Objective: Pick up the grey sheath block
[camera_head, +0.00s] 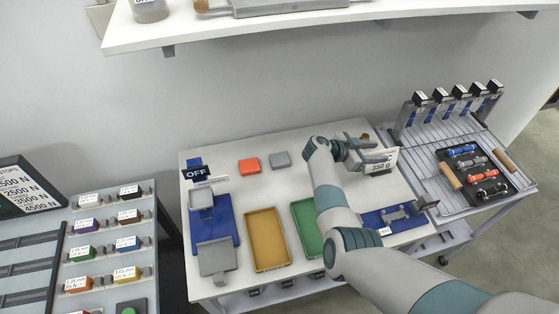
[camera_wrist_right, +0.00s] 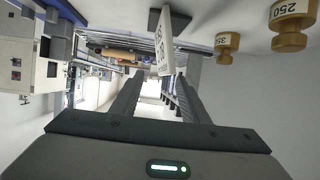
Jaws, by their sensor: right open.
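The grey sheath block (camera_head: 280,160) lies flat at the back of the white table (camera_head: 222,290), just right of an orange-red block (camera_head: 250,166). Nothing covers it in the head view. My right gripper (camera_head: 386,160) is to the right of the grey block, with clear space between them, and points right toward a white label card reading "350 g" (camera_head: 380,167). In the right wrist view its two fingers (camera_wrist_right: 153,88) are apart with no block between them. The grey block does not show in the wrist view. My left gripper is not in view.
A yellow tray (camera_head: 267,240) and a green tray (camera_head: 303,236) stand in front. A scale on a blue base (camera_head: 228,225) is at the left. Brass weights (camera_wrist_right: 290,28) show in the wrist view. A shelf (camera_head: 230,28) hangs above; a rack cart (camera_head: 432,180) stands right.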

